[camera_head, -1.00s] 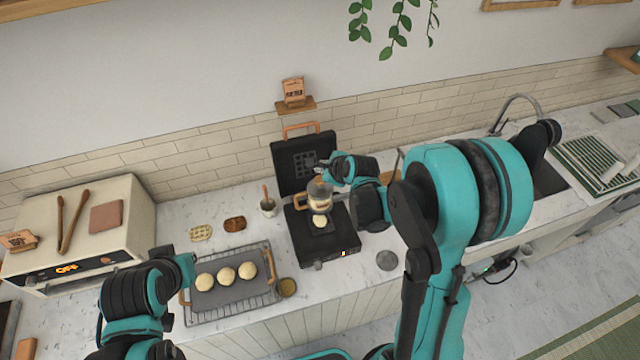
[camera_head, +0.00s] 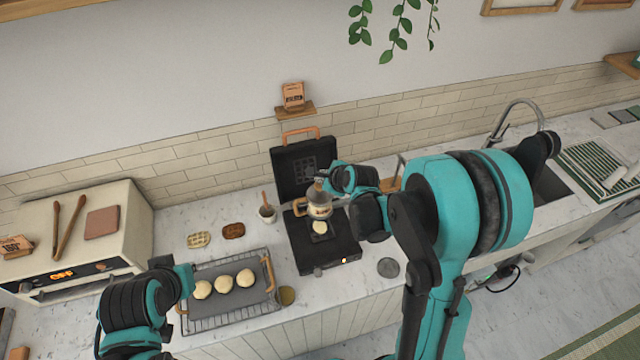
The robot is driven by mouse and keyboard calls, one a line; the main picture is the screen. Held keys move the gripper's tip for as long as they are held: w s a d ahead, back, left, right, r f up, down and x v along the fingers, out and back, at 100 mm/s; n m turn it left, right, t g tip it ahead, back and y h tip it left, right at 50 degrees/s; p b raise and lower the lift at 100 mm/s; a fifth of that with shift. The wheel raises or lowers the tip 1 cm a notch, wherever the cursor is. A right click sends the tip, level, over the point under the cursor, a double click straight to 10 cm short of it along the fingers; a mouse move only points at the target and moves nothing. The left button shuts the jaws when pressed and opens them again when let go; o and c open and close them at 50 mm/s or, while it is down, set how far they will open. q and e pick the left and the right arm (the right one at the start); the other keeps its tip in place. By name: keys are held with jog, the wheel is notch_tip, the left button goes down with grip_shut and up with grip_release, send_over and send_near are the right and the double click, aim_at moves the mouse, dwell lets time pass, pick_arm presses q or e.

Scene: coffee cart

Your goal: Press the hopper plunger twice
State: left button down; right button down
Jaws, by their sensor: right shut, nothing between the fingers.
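The hopper (camera_head: 319,210) is a small see-through container with pale contents and a tan handle on its left. It is over the open black waffle iron (camera_head: 340,252). Its brownish plunger (camera_head: 318,188) sticks up from the top. My right gripper (camera_head: 321,176) is shut and empty, just above the plunger's top; whether they touch I cannot tell. A pale blob (camera_head: 320,228) shows on the iron's plate just in front of the hopper. My left arm comes in at the lower left; its fingers are not visible.
A wire rack with a grey tray (camera_head: 240,303) and three dough balls (camera_head: 224,284) stands left of the iron. A small cup (camera_head: 267,213) and two waffle-like pieces (camera_head: 233,231) lie behind it. An oven (camera_head: 125,215) is at the left, a sink tap (camera_head: 515,104) at the right.

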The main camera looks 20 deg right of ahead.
jog(key=shift+f, duration=0.1)
dwell(0.6)
jog(key=shift+f+b, duration=0.35)
jog(key=shift+b, duration=0.3)
jog(key=shift+f+b, duration=0.7)
jog(key=shift+b, duration=0.05)
dwell(0.5)
jog(key=shift+r, duration=0.15)
jog(key=shift+r+p, duration=0.8)
jog(key=shift+r, duration=0.2)
jog(key=shift+r+p, duration=1.7)
jog(key=shift+r, duration=0.85)
jog(key=shift+f, duration=0.1)
